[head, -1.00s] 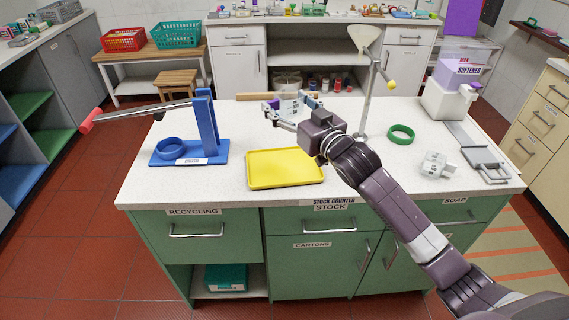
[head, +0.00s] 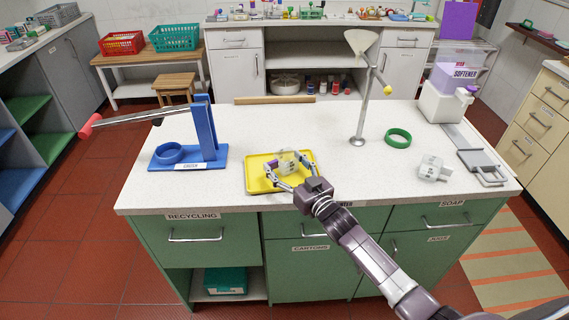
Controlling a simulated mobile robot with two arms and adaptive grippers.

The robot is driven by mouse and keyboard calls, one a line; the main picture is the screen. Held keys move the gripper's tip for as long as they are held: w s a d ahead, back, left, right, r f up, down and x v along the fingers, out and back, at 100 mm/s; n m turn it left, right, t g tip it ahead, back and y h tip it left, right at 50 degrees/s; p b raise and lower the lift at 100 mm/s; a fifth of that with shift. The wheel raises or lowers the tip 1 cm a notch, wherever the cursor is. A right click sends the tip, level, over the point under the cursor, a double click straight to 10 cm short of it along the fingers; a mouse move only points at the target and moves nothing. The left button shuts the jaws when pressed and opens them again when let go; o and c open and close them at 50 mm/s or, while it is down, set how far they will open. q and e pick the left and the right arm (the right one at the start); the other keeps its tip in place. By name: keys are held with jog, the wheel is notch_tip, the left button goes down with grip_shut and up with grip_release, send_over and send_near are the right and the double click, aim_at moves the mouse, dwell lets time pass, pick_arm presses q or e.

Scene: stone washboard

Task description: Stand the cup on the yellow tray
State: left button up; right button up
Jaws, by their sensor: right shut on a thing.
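The yellow tray (head: 257,183) lies flat near the front edge of the white counter, left of its middle. A small pale cup (head: 287,161) with grey markings is over the tray's right half. My right gripper (head: 288,163) is shut on it, with one finger on each side. The cup looks roughly upright. I cannot tell whether its base touches the tray, as the fingers and the angle hide it. My left gripper is not in view.
A blue stand with a ring and a long red-ended lever (head: 205,130) is left of the tray. A metal stand with a funnel (head: 365,100), a green ring (head: 398,138) and a white block (head: 433,168) are to the right. A wooden rod (head: 275,100) lies behind.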

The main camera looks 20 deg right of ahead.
jog(key=shift+f, duration=0.15)
jog(key=o, duration=1.2)
jog(key=b+v, duration=0.1)
jog(key=v, duration=0.9)
jog(key=shift+s, duration=0.25)
jog(key=shift+b+v, duration=0.3)
jog(key=shift+v, duration=0.5)
